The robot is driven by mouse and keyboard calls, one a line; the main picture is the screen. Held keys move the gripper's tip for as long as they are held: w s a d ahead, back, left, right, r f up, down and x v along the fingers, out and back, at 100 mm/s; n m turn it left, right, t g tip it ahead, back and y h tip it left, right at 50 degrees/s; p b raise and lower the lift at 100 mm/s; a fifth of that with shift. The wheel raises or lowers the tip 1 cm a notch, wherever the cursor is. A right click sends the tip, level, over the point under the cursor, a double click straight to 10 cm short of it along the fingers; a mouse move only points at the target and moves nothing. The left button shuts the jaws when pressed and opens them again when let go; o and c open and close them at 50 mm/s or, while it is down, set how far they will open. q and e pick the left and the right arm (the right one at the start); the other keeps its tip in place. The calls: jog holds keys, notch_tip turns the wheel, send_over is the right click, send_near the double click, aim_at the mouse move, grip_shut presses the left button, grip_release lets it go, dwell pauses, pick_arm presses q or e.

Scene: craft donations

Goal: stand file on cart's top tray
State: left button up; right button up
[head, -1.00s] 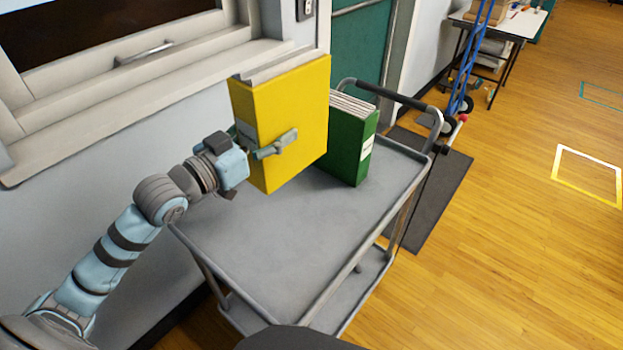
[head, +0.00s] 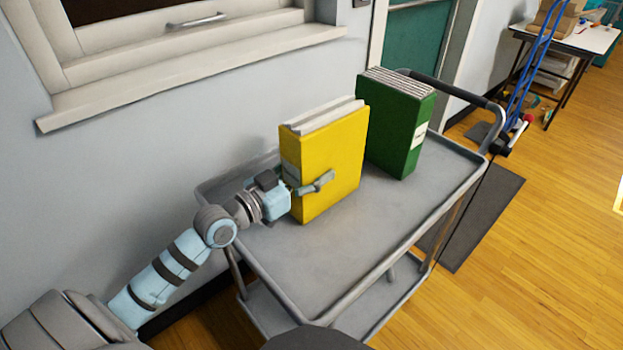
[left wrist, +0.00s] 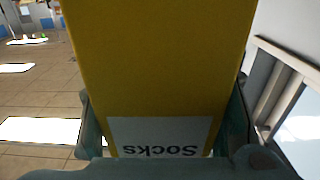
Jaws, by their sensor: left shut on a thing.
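A yellow file (head: 334,158) stands upright at the cart's top tray, left of a green file. My left gripper (head: 314,187) is shut on the yellow file's spine end, with one finger across its front face. In the left wrist view the yellow file (left wrist: 160,60) fills the middle between the fingers, its label reading "Socks" upside down. The file's lower edge looks close to or on the cart's top tray (head: 350,245); I cannot tell whether it touches. My right gripper is not in view.
A green file (head: 398,125) stands upright at the tray's far end. The tray has a raised rim and a dark push handle (head: 445,88). Its near part is bare. A window sill (head: 200,80) juts from the wall behind. A blue hand truck (head: 530,65) stands beyond.

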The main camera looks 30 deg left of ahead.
pick_arm(q)
jog(key=o, duration=1.8)
jog(key=shift+c, duration=0.2)
jog(key=shift+s, duration=0.15)
jog(key=p+v, duration=0.7)
jog(key=v, duration=0.4)
jog(key=shift+s+a, duration=0.2)
jog(key=shift+s, duration=0.15)
